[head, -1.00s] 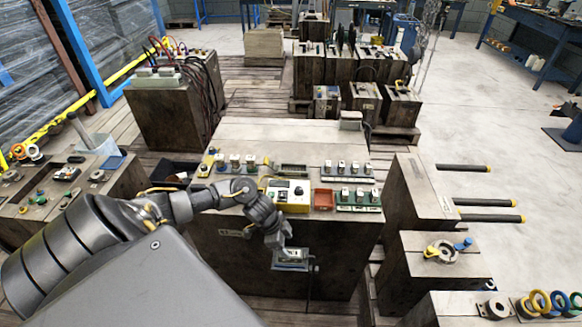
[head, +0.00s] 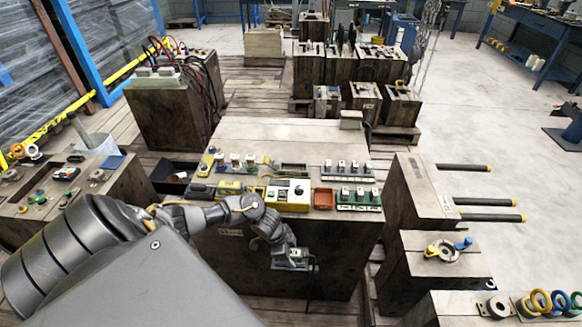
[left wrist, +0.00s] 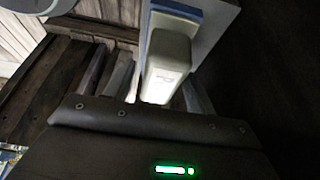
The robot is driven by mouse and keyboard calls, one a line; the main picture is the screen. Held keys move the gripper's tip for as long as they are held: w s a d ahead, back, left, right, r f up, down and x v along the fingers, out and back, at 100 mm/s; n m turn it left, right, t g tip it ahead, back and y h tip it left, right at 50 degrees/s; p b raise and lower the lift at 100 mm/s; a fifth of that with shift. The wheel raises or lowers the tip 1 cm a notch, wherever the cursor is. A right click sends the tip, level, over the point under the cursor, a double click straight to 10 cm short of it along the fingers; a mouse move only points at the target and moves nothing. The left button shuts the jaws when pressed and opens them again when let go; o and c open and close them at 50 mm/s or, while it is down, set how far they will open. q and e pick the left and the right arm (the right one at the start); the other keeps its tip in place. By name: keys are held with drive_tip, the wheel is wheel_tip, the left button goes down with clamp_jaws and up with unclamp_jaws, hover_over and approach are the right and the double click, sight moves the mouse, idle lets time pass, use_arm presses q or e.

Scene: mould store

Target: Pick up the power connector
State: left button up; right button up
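In the left wrist view a pale beige block-shaped connector (left wrist: 166,62) stands out from a blue-edged light plate (left wrist: 206,28). I take it for the power connector. My left gripper (left wrist: 158,98) has its fingers apart, one on each side of the connector's near end. A narrow gap shows on the left; on the right I cannot tell if the finger touches. In the head view my left gripper (head: 291,254) is at the front face of the central mould block, over a small plate there. It hides most of the connector. My right gripper is in neither current view.
Black-handled bars (head: 486,203) stick out of a block at the right.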

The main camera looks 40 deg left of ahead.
use_arm(q)
drive_tip(key=c, duration=0.9)
drive_tip(key=shift+c, duration=0.9)
drive_tip(key=shift+r, duration=0.15)
